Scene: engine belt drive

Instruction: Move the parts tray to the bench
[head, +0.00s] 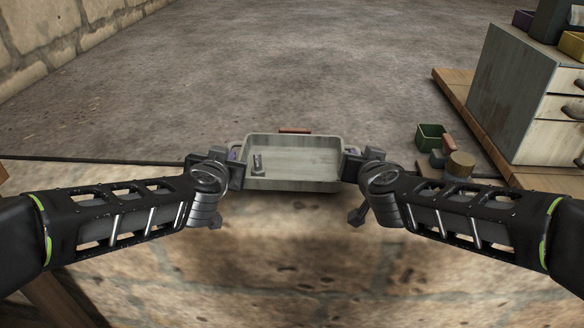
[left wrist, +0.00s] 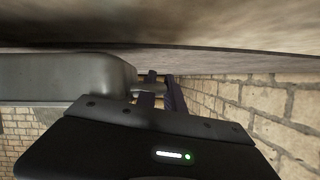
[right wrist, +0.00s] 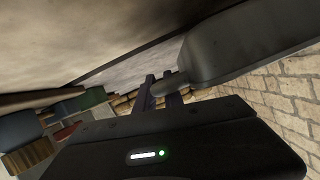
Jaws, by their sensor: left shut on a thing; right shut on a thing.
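The grey parts tray (head: 300,184) is held up between my two grippers in the middle of the head view, and it looks about level. A small metal part (head: 258,163) stands inside it near the left end. My left gripper (head: 236,160) is shut on the tray's left end; the left wrist view shows its fingers (left wrist: 158,95) at a handle on the tray (left wrist: 70,77). My right gripper (head: 352,160) is shut on the tray's right end; its fingers (right wrist: 162,92) meet a handle of the tray (right wrist: 240,50). The bench cannot be made out for certain.
At right stand a grey cabinet (head: 505,85) with drawers, a green bin (head: 431,137) and a round brown-topped item (head: 460,164). A brown bar (head: 294,131) shows just behind the tray. A brick wall (head: 30,40) is at far left. The floor (head: 270,70) beyond is clear.

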